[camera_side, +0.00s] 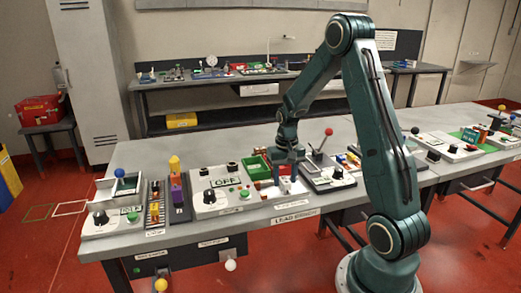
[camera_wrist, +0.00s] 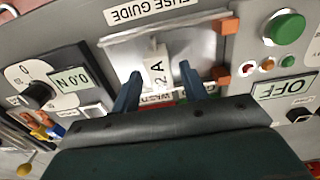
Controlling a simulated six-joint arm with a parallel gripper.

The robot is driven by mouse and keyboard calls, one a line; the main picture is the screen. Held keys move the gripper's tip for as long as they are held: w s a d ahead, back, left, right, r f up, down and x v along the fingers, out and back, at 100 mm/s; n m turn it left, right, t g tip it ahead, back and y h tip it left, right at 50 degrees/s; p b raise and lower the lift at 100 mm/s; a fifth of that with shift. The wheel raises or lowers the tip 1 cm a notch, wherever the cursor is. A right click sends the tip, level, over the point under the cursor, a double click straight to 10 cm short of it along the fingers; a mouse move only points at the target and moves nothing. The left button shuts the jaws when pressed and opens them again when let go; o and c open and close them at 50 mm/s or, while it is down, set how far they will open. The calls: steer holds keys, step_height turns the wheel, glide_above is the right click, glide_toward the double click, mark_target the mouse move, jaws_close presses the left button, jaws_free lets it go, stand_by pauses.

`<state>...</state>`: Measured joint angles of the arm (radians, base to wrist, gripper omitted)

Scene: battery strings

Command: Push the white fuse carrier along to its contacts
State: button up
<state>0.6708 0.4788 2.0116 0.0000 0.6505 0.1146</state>
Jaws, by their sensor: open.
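The white fuse carrier (camera_wrist: 157,68), marked "2 A", stands in the grey fuse guide (camera_wrist: 118,50) in the wrist view. My gripper (camera_wrist: 160,84) is open, with one dark blue finger on each side of the carrier. Gaps show between the fingers and the carrier. Two orange blocks (camera_wrist: 223,74), which look like the contacts, sit at the guide's right end in the wrist view, apart from the carrier. In the side view my gripper (camera_side: 283,184) is low over the guide panel and mostly hides the carrier.
In the wrist view a panel with a green button (camera_wrist: 284,27) and an "OFF" display (camera_wrist: 285,88) lies to the right. A dark knob (camera_wrist: 38,95) lies to the left. In the side view a green tray (camera_side: 257,168) stands close behind my gripper, and a lever (camera_side: 324,142) rises to its right.

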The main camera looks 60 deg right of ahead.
steer(key=shift+c, duration=0.2)
steer(key=c, duration=0.9)
steer(key=shift+w+a, duration=2.6)
steer(key=shift+w, duration=0.05)
stand_by(0.4)
steer(key=o, duration=1.1)
steer(key=shift+r, duration=6.95)
